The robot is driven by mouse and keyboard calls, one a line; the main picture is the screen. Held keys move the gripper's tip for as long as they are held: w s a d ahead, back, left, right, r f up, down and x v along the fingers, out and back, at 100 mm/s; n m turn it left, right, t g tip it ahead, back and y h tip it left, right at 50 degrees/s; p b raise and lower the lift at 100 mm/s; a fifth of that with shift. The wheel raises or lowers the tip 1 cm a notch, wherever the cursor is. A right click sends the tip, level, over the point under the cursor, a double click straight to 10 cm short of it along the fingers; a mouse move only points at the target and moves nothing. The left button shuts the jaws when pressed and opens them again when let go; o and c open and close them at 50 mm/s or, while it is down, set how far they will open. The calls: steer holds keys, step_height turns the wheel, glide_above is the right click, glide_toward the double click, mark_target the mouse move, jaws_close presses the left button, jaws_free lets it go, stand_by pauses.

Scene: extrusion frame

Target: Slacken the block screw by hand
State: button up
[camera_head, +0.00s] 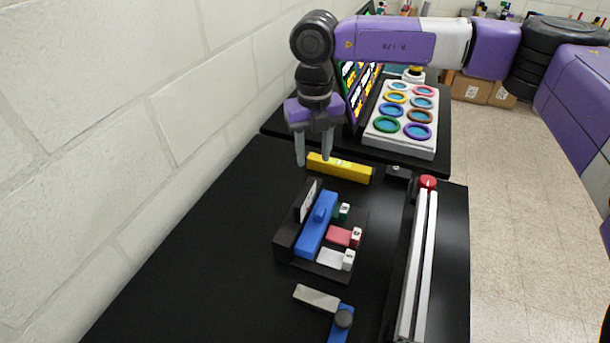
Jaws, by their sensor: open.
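My gripper (314,160) points down with its two fingers apart and nothing between them. It hangs over the far part of the black table, close to the left end of a yellow bar (340,169). A dark round knob (343,318) sits on a blue block (338,337) at the near edge of the view, partly cut off. A red round knob (428,182) stands at the far end of two pale rails (424,240). I cannot tell which knob is the block screw. My gripper is apart from both.
A black holder (285,246) with a blue bar (317,225) and small coloured blocks stands mid-table. A grey bar (317,298) lies near the blue block. Behind is a white tray (427,150) of coloured rings. A wall bounds the left; table left of the holder is clear.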

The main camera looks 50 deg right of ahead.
mark_target(312, 184)
steer(key=shift+a+f+p, duration=0.1)
steer(key=shift+f+p, duration=0.6)
steer(key=shift+f, duration=2.75)
jaws_close()
